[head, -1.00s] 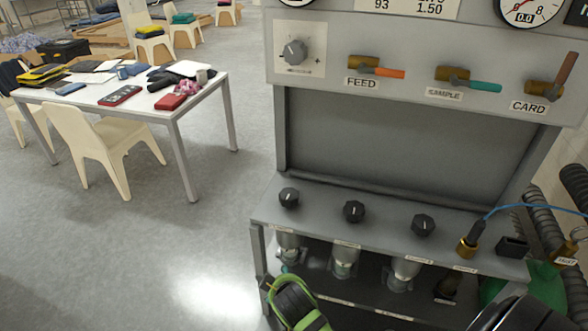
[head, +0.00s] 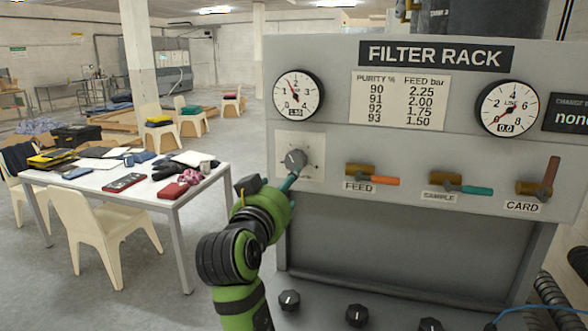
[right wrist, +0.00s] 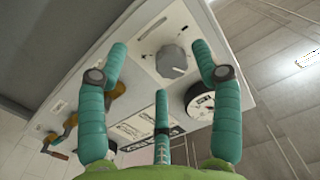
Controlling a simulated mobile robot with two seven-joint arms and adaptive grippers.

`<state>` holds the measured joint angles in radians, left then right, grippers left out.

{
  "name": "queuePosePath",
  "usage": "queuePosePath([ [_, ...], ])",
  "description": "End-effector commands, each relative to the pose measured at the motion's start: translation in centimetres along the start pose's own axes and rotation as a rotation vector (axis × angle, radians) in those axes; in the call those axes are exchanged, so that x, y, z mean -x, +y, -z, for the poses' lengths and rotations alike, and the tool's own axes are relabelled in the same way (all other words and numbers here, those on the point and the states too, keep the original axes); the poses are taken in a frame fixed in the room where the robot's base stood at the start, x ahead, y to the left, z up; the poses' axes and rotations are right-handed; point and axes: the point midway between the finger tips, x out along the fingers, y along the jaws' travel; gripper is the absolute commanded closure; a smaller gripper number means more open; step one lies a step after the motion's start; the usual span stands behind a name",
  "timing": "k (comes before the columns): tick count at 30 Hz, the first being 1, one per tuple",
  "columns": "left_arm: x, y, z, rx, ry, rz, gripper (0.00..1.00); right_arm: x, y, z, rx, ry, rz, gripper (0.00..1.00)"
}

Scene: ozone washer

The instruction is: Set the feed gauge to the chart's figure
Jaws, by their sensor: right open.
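The feed gauge (head: 298,95) is the left dial on the panel; its small window appears to read 1.50. The chart (head: 400,99) beside it pairs purity 90, 91, 92, 93 with feed 2.25, 2.00, 1.75, 1.50 bar. A grey knob (head: 294,160) on a pale plate sits below the gauge. My right gripper (head: 289,183) is at the knob's lower side. In the right wrist view its teal fingers (right wrist: 158,52) are spread open, with the knob (right wrist: 173,61) showing between them; contact cannot be told. My left gripper is not in view.
Below the chart are the orange FEED lever (head: 384,180), the teal SAMPLE lever (head: 476,190) and the CARD lever (head: 550,170). The line gauge (head: 509,108) reads 0.0. Black knobs (head: 357,315) line the lower shelf. A white table (head: 150,198) stands left.

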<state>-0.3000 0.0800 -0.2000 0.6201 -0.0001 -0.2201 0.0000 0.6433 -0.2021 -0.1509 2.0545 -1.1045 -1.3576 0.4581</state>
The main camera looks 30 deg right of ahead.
Motion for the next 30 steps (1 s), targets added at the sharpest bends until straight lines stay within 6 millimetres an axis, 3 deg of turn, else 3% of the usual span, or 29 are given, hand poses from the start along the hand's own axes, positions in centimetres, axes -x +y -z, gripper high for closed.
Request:
queuePosePath([
  [3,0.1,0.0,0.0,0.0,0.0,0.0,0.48,0.2,0.0,2.5,-0.04,0.044,-0.023,0.34],
  [6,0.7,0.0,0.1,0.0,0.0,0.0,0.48,-0.3,0.0,3.2,-0.044,0.054,-0.03,0.34],
  [18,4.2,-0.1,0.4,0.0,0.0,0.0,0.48,-5.9,0.2,3.4,-0.04,0.051,-0.03,0.34],
  [29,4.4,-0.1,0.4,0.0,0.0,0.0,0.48,-6.8,0.3,3.1,-0.044,0.05,-0.028,0.34],
  [30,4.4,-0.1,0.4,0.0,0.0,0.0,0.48,-6.8,0.3,3.1,-0.043,0.05,-0.028,0.38],
])
